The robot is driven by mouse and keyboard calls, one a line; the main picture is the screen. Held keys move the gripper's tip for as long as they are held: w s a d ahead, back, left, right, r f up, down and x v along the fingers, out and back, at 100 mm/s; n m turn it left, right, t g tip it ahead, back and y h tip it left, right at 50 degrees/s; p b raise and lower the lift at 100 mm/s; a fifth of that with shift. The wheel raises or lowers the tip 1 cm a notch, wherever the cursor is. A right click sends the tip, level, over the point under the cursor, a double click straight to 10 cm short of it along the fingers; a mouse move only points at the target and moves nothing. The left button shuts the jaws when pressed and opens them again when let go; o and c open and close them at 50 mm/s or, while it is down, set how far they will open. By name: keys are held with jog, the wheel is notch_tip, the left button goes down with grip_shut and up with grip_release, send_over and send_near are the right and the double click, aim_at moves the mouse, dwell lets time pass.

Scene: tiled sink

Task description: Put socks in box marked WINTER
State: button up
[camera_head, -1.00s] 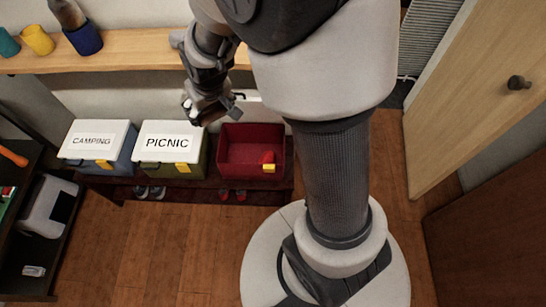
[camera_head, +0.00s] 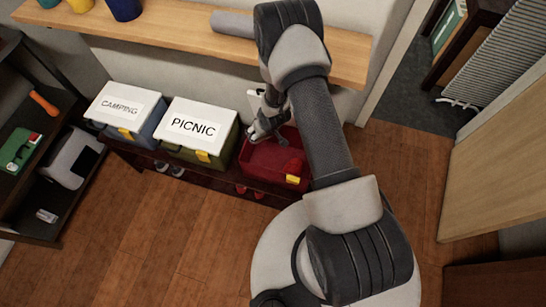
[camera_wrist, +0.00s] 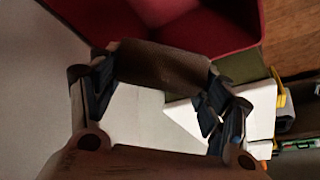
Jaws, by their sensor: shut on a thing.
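A red box (camera_head: 265,163) stands open to the right of the PICNIC box, with a yellow latch in front. No WINTER lettering is readable on it. My gripper (camera_head: 257,135) is over the left back part of the red box. In the wrist view my gripper (camera_wrist: 160,92) is shut on a brown, rounded thing (camera_wrist: 160,66) between its fingers. I cannot tell for certain whether this is the socks. The red box (camera_wrist: 205,28) shows beyond it.
Closed boxes marked CAMPING (camera_head: 125,105) and PICNIC (camera_head: 200,125) stand to the left on a low dark bench. A wooden shelf (camera_head: 190,40) runs above with cups and a grey roll (camera_head: 232,23). A dark rack (camera_head: 45,150) stands at left. The wooden floor (camera_head: 170,230) is clear.

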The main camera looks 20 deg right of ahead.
notch_tip(320, 180, down, 19)
jog(key=b, duration=0.6)
jog(key=shift+s, duration=0.1)
jog(key=shift+f, duration=0.15)
jog(key=o, duration=0.8)
jog(key=shift+r, duration=0.4)
jog(key=p+v, duration=0.4)
jog(key=v, duration=0.7)
jog(key=shift+s+d+r, duration=0.1)
jog(key=shift+s+r, duration=0.1)
